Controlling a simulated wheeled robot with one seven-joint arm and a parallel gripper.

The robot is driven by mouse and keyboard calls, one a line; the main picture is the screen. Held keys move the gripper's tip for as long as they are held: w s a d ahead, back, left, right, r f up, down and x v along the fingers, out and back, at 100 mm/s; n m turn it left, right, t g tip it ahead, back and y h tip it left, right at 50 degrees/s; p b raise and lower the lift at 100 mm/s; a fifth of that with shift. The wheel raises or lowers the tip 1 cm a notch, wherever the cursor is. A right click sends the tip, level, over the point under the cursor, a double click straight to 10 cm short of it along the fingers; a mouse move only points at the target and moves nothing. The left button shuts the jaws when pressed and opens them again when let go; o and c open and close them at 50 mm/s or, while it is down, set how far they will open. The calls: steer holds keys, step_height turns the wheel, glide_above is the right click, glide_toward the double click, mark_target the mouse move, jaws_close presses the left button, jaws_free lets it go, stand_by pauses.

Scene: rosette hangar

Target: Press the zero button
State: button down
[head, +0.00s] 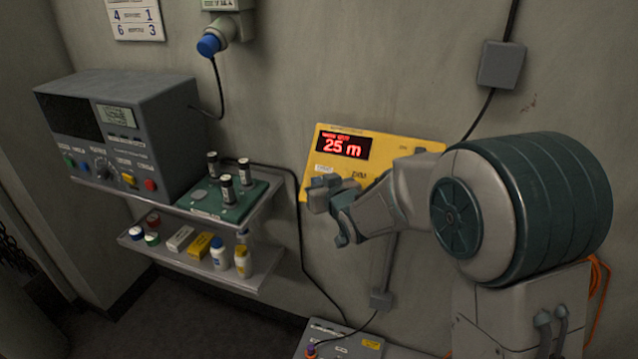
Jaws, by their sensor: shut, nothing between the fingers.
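A yellow panel (412,151) is fixed to the wall, with a red lit display (343,146) that reads about "25 m". My gripper (318,192) is shut and empty, in front of the panel's lower left part, just below the white label. My gripper and wrist cover the panel's lower part, so I cannot make out the zero button. I cannot tell whether the fingertips touch the panel.
A grey instrument box (155,125) with knobs and a green board (215,200) stand on the shelf at left. A lower shelf (190,262) holds bottles and small boxes. Cables run along the wall. A grey box (335,340) with a purple knob is below.

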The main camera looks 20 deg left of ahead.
steer(key=shift+w+f+b, duration=0.2)
steer(key=shift+w+b, duration=0.05)
steer(key=shift+b, duration=0.05)
steer(key=shift+s+r, duration=0.1)
stand_by(0.5)
steer(key=shift+s+r, duration=0.5)
steer(key=shift+s, duration=0.05)
steer(key=s+r, duration=0.1)
steer(key=s, duration=0.1)
steer(key=s+r, duration=0.1)
steer(key=r, duration=0.1)
steer(key=shift+s+a+r+b, duration=0.15)
steer(key=shift+s+a+b, duration=0.05)
steer(key=shift+s+b, duration=0.2)
steer(key=shift+d, duration=0.1)
stand_by(0.4)
